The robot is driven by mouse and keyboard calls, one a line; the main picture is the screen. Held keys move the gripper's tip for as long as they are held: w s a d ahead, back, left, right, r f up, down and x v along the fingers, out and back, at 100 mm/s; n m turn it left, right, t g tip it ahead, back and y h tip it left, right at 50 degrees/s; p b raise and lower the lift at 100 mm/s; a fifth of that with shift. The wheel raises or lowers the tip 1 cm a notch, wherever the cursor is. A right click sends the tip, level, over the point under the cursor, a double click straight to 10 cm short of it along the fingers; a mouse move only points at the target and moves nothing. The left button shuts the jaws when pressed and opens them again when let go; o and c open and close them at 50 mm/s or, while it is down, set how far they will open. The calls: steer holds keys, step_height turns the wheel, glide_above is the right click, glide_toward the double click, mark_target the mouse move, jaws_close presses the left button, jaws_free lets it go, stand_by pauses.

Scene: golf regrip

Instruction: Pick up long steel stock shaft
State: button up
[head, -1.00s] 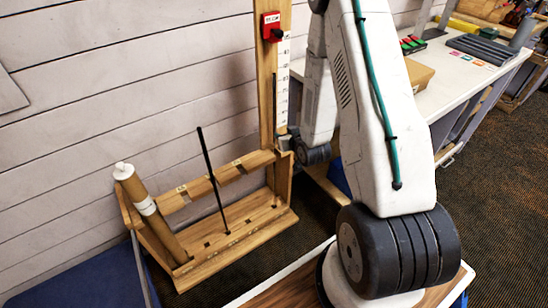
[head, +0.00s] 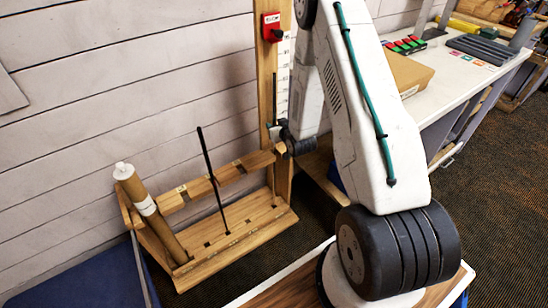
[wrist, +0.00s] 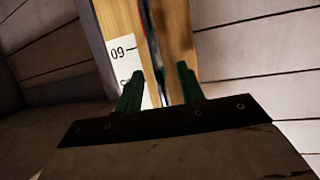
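A long thin shaft (head: 275,97) stands upright against the wooden post beside the number scale; I take it for the steel stock shaft. In the wrist view it shows as a thin dark and silvery line (wrist: 156,62) running down the post between my fingers. My gripper (wrist: 160,88) has its two green fingers apart, with gaps on both sides of the shaft. In the head view my gripper (head: 272,128) is small, beside the post just above the rack's rail. The shaft's lower end is hard to make out.
A wooden rack (head: 235,236) stands by the wall. It holds a black shaft (head: 210,170), leaning, and a cardboard tube (head: 150,212) with a white cap. A red box (head: 271,27) sits high on the post (head: 268,75). A white workbench (head: 450,75) with a carton (head: 400,68) is at right.

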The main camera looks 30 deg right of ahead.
jaws_close()
steer(key=shift+r, duration=0.1)
